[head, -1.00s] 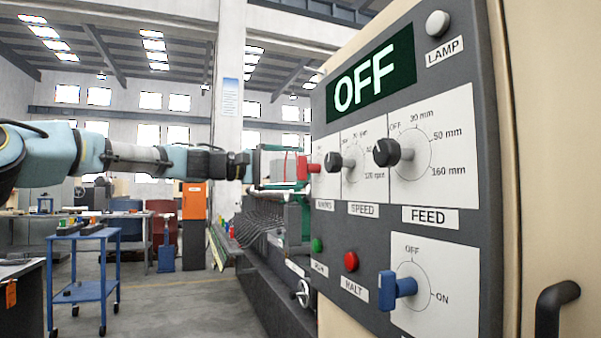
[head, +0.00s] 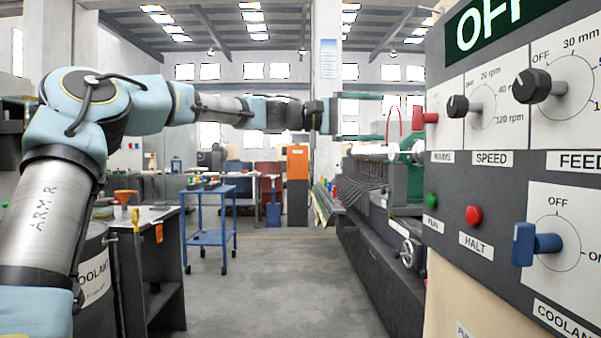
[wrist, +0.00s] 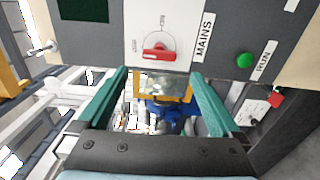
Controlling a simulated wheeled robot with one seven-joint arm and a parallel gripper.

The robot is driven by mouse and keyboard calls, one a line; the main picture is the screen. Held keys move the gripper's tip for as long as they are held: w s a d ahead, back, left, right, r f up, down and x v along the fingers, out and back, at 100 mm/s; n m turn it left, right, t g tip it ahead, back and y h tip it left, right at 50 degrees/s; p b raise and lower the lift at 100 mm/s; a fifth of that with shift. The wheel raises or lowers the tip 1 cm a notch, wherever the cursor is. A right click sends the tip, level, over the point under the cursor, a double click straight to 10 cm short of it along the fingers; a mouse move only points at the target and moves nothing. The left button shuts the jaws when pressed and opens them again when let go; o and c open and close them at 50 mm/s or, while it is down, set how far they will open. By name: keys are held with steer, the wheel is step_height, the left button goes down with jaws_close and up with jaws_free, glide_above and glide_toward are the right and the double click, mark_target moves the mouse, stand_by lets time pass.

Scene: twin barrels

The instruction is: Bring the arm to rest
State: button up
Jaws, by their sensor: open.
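My arm reaches from the left across the head view, roughly level, and ends at my gripper (head: 382,116). The gripper is open, with its two teal fingers apart and pointing at the control panel (head: 450,180). Nothing is held between them. In the wrist view my gripper (wrist: 160,73) also shows its spread fingers with an empty gap. The red MAINS knob (head: 426,118) is just right of the fingertips in the head view. In the wrist view the red knob (wrist: 158,54) lies beyond the fingertips, its handle roughly crosswise. The fingers appear apart from it.
The panel carries the SPEED knob (head: 458,106), FEED knob (head: 535,86), blue coolant knob (head: 535,244), green button (head: 432,200) and red HALT button (head: 473,215). A lathe (head: 385,230) runs behind. A blue cart (head: 210,215) stands left of open floor.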

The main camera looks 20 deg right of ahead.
step_height(320, 180, down, 13)
steer(key=a+t+y+p, duration=0.1)
steer(key=t+y+p, duration=0.1)
steer(key=y, duration=0.2)
steer(key=w+a+f+n+t+y+p, duration=0.1)
steer(key=a+f+t+y+p, duration=0.15)
steer(key=a+f, duration=0.4)
steer(key=w+a+f+t+y+p, duration=0.1)
steer(key=a+f+y, duration=0.2)
steer(key=a+f, duration=0.3)
steer(key=a+f+t+y+p, duration=0.1)
steer(key=a+f+y, duration=0.15)
steer(key=a, duration=0.55)
steer(key=a+f+t+y+p, duration=0.1)
steer(key=a+f, duration=0.3)
steer(key=a, duration=0.5)
steer(key=s+a+y+p, duration=0.1)
steer(key=s+a, duration=0.1)
steer(key=a, duration=0.4)
steer(key=s+a+n+y, duration=0.1)
steer(key=s+a, duration=0.2)
steer(key=a, duration=0.3)
steer(key=s+a+f+y+p, duration=0.1)
steer(key=s+a, duration=0.2)
steer(key=a, duration=0.4)
steer(key=shift+s+n+y+p, duration=0.2)
steer(key=shift+n+y+p, duration=0.1)
steer(key=shift+n, duration=0.1)
steer(key=shift+f+t, duration=0.1)
steer(key=shift+t, duration=0.15)
